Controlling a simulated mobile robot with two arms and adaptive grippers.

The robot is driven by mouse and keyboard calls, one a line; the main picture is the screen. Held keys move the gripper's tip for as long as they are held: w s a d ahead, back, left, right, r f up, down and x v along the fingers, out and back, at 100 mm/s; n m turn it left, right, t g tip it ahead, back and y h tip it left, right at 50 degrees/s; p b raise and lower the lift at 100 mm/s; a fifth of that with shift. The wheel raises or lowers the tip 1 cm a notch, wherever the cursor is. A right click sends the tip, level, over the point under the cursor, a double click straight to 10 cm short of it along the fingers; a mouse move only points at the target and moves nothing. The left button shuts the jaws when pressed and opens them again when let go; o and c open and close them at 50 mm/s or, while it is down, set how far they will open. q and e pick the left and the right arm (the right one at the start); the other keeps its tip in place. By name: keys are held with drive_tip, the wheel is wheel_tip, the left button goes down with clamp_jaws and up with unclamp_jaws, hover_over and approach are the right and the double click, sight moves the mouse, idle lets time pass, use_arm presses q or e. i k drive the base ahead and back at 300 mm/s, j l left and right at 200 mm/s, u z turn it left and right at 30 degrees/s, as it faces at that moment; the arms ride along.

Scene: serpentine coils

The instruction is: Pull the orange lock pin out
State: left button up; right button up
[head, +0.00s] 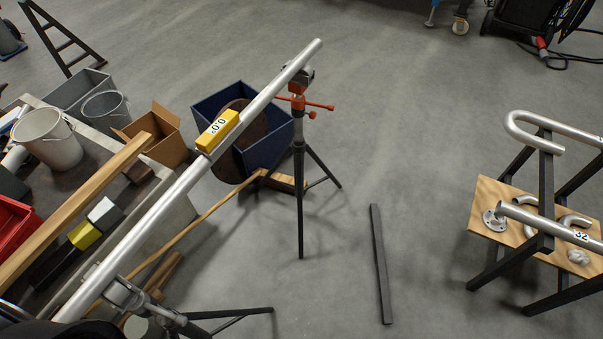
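An orange-red piece with a thin bar and small knobs (318,105) sits at the top of a black tripod stand (299,165), just below its head. I take it for the lock pin, but it is too small to tell pin from clamp handle. A long silver tube (265,98) rests on the stand's head and runs down to the lower left. A yellow gauge (217,130) with dark digits sits on the tube. Neither of my grippers can be made out. A dark shape at the bottom left corner is unclear.
A second stand's head (125,294) is under the tube's lower end. A cluttered bench stands left, with a white bucket (48,138). A blue bin (270,150) is behind the tripod. A dark bar (380,262) lies on open floor. A rack with bent tubes (535,120) stands right.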

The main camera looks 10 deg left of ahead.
sight(312, 114)
drive_tip(key=i+l+z, duration=0.1)
drive_tip(key=i+l, duration=0.15)
drive_tip(key=l, duration=0.15)
drive_tip(key=i+l+z, duration=0.15)
drive_tip(key=l, duration=0.25)
drive_tip(key=i+l+z, duration=0.1)
drive_tip(key=i+l, duration=0.25)
